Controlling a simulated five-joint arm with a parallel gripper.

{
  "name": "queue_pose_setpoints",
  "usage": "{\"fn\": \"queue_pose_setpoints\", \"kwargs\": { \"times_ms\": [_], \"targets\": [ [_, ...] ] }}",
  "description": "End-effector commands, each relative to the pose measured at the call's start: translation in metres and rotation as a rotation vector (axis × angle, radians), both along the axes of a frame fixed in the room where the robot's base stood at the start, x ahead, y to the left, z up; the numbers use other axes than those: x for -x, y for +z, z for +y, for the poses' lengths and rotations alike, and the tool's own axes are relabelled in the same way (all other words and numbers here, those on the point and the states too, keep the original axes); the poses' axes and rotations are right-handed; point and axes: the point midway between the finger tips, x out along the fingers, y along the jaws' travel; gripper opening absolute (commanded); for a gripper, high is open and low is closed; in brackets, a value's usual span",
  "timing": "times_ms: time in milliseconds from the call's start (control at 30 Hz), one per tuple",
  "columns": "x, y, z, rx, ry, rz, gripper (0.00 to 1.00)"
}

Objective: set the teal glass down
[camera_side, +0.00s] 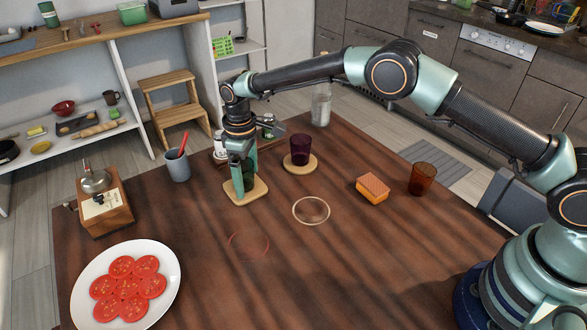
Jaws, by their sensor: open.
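The teal glass (250,171) stands on a square wooden coaster (257,194), dark green and mostly hidden behind my fingers. It looks upright. My gripper (241,186) points down around the glass with its jaws open, its tips low near the coaster. I cannot tell whether a finger still touches the glass.
A purple glass (301,149) stands on a round coaster (301,169) just right. A sponge (372,188) and an amber glass (422,179) lie farther right. A grey cup (178,167) stands left. A pale ring (311,222) and red ring (248,257) mark the clear table front.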

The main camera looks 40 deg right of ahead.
Motion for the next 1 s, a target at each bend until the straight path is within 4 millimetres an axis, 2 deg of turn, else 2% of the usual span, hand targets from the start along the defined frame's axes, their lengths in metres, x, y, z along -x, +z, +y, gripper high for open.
{"fn": "queue_pose_setpoints", "kwargs": {
  "times_ms": [167, 500, 600, 767, 867, 1000],
  "targets": [
    [-0.001, 0.021, 0.000, -0.002, 0.000, -0.004, 0.97],
    [-0.001, 0.090, 0.000, -0.001, 0.000, -0.003, 0.97],
    [-0.001, 0.105, 0.000, -0.001, 0.000, -0.003, 0.97],
    [-0.001, 0.118, 0.000, 0.000, 0.000, -0.001, 0.97],
    [0.000, 0.128, -0.003, -0.003, -0.010, -0.008, 0.97],
    [0.004, 0.156, -0.020, -0.016, -0.056, -0.039, 0.97]
  ]
}}
